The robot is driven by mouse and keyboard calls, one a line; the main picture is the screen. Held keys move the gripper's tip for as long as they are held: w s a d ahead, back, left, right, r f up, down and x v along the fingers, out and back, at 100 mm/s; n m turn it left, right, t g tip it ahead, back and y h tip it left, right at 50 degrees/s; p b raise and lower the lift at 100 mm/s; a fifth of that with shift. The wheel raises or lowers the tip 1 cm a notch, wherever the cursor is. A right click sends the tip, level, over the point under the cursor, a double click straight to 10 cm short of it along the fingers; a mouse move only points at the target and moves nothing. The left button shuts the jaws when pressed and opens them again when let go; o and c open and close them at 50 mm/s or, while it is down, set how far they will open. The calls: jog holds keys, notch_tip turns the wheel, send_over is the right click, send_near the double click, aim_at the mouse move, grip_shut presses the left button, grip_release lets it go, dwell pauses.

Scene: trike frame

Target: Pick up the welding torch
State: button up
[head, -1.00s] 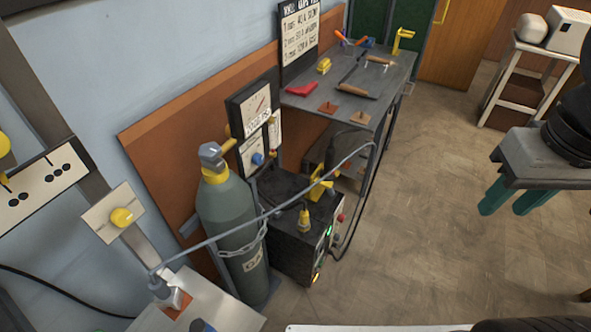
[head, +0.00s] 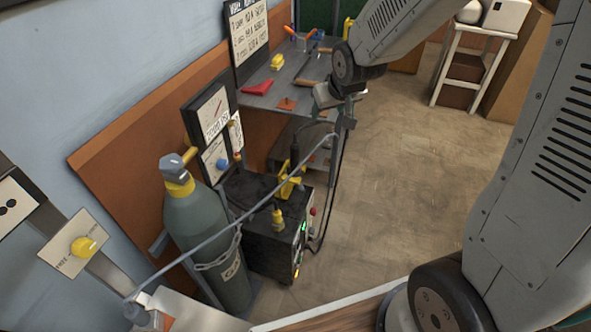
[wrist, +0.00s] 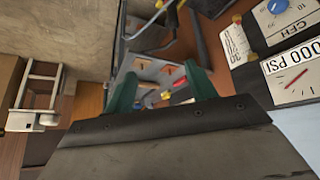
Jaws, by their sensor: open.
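A slim dark upright thing (head: 295,152) rises at a yellow holder (head: 291,182) on top of the black welding machine (head: 275,247) in the head view. It may be the welding torch, but I cannot tell for sure. My gripper's end of the arm hangs near the front corner of the grey bench (head: 285,86), to the upper right of the holder; its fingers are unclear there. In the wrist view my gripper (wrist: 162,78) shows two teal fingers spread apart, with nothing between them. The bench top shows beyond them.
A grey-green gas cylinder (head: 205,230) with a chain stands left of the machine. A grey bar (head: 240,220) slants across in front of both. A gauge panel (head: 210,130) stands behind. A white-framed stand (head: 470,60) is at the back right. The floor (head: 400,180) between is clear.

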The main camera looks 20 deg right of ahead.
jog(key=w+f+t, duration=0.2)
jog(key=w+f, duration=0.7)
jog(key=f, duration=0.2)
jog(key=n+t+y, duration=0.1)
jog(key=t+y, duration=0.2)
jog(key=t, duration=0.5)
send_near(297, 159)
jog(key=w, duration=0.3)
jog(key=w+f, duration=0.1)
jog(key=shift+w+a, duration=0.4)
jog(key=shift+t, duration=0.6)
jog(key=w, duration=0.3)
jog(key=w+a, duration=0.1)
jog(key=w, duration=0.2)
jog(key=shift+w+a, duration=0.15)
jog(key=shift+w, duration=0.1)
jog(key=shift+c, duration=0.4)
jog(key=c, duration=1)
